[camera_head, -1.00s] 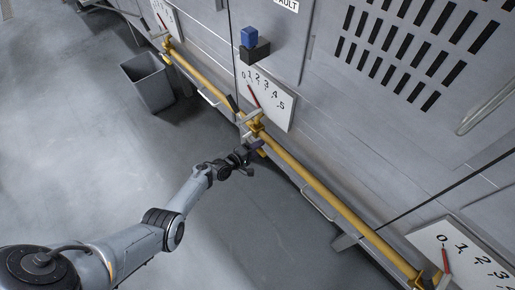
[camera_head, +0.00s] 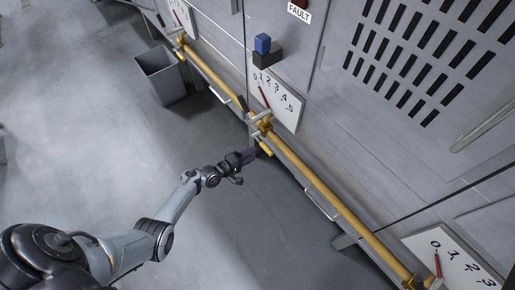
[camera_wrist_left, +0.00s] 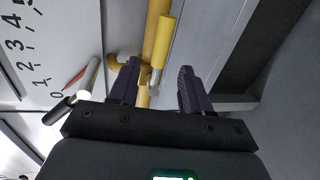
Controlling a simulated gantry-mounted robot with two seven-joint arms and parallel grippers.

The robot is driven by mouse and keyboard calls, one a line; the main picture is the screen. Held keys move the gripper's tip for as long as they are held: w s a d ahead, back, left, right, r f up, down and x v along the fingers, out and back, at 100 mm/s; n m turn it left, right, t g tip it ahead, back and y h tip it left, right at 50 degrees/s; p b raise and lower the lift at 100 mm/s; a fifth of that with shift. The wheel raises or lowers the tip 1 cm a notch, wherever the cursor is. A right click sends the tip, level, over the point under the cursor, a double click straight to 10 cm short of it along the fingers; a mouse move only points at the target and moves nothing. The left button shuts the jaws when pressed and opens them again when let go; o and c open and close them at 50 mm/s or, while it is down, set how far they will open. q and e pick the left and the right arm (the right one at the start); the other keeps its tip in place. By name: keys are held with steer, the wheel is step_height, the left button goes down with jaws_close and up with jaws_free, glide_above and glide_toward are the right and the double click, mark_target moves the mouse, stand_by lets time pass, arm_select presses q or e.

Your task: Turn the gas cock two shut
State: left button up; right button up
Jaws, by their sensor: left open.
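The yellow gas pipe (camera_head: 315,184) runs along the grey cabinets, and the middle cock (camera_head: 265,148), with a short yellow handle, sits on it below the middle dial (camera_head: 277,103). That dial's red needle points near 0. My left gripper (camera_head: 251,155) is open just to the left of this handle. In the left wrist view my open fingers (camera_wrist_left: 158,80) stand apart, with a yellow bar (camera_wrist_left: 163,40) and a pale metal stem seen in the gap. I cannot tell whether they touch it. My right gripper is not in view.
Another dial (camera_head: 455,262) is at lower right and one (camera_head: 180,15) at upper left. A grey bin (camera_head: 161,77) stands on the floor at left. The floor is clear around my arm.

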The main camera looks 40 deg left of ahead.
arm_select(q)
steer(key=shift+v, duration=1.05)
